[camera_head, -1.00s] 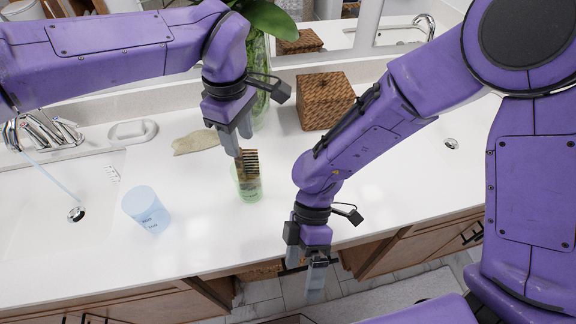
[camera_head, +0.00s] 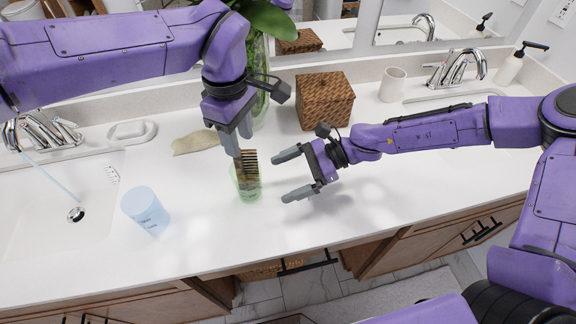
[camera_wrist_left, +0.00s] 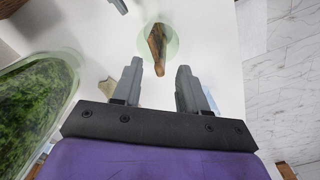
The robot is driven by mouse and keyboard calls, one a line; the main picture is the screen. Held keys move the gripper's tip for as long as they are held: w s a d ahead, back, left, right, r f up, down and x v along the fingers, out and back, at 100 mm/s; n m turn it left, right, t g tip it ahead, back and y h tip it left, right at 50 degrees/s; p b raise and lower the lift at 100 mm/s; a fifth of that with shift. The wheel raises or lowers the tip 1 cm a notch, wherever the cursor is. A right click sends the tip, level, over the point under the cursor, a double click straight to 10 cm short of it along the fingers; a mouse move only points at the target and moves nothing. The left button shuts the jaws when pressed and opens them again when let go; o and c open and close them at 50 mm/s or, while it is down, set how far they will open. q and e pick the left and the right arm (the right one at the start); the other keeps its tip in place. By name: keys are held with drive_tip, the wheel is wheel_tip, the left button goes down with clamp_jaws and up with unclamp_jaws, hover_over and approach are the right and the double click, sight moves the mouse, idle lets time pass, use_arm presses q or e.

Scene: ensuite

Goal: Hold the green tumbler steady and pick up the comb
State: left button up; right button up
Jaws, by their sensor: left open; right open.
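A green translucent tumbler (camera_head: 247,190) stands on the white counter. A brown comb (camera_head: 250,162) stands in it with its toothed end above the rim. In the left wrist view the tumbler (camera_wrist_left: 172,36) is a pale green ring with the comb (camera_wrist_left: 157,45) inside, just beyond the fingertips. My left gripper (camera_head: 240,152) is open, pointing down just above the comb. In its wrist view the fingers (camera_wrist_left: 160,72) are apart with the comb's top near the gap. My right gripper (camera_head: 280,176) is open to the right of the tumbler, fingers pointing left toward it, apart from it.
A blue tumbler (camera_head: 146,210) stands to the left, near the sink (camera_head: 50,215). A wicker box (camera_head: 325,100), a plant vase (camera_head: 258,100) and a tan flat item (camera_head: 196,142) are behind. A white cup (camera_head: 393,85) is at the back right. The front right counter is clear.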

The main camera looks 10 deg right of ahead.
sight(248, 183)
use_arm(q)
drive_tip(key=shift+a, duration=0.15)
use_arm(e)
drive_tip(key=shift+w+r+m+t, duration=0.3)
drive_tip(key=shift+w+m+t, duration=0.2)
drive_tip(key=shift+w+m, duration=0.4)
drive_tip(key=x, duration=1)
drive_tip(key=shift+f, duration=0.1)
drive_tip(key=shift+c, duration=0.4)
drive_tip(key=c, duration=1.1)
drive_tip(key=shift+o, duration=0.2)
